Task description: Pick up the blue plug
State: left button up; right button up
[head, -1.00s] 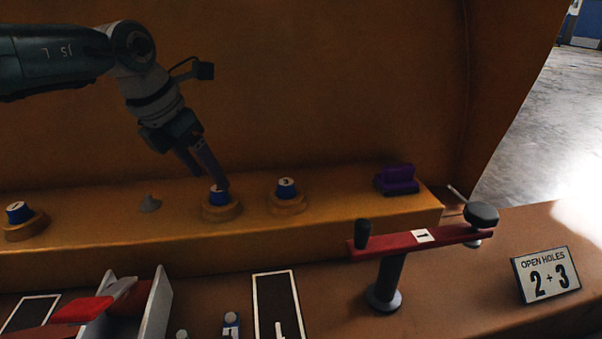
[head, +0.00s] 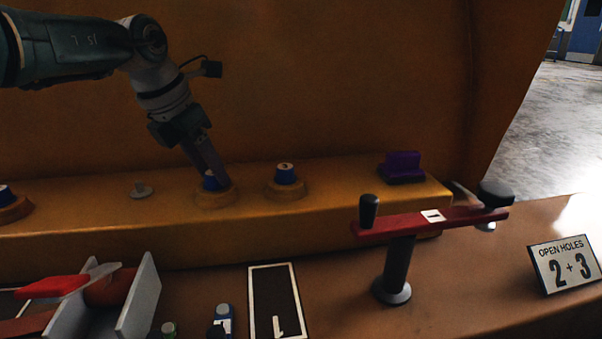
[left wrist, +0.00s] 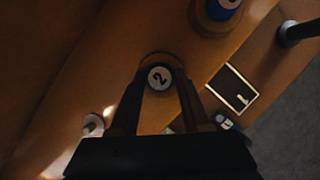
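Several blue numbered plugs sit in round orange-brown collars on the yellow ledge. My left gripper (head: 218,182) reaches down at the middle plug (head: 210,181), and a finger hides part of it in the head view. In the left wrist view, this plug (left wrist: 159,77) shows its white top marked 2. The open fingers of the left gripper (left wrist: 161,85) stand on either side of it, with small gaps visible. Another blue plug (head: 285,173) marked 3 stands to the right, and one more blue plug (head: 6,196) is at the left edge. My right gripper is not in view.
A small grey knob (head: 141,190) is left of the middle plug. A purple block (head: 402,166) sits at the ledge's right end. A white-edged dark panel (head: 275,301) lies in front.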

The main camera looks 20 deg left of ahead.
aim_at(210, 173)
pick_arm(q)
grip_shut()
dwell(0.3)
notch_tip(210, 173, up, 20)
jog(key=p, duration=1.4)
jog(key=shift+p, duration=0.4)
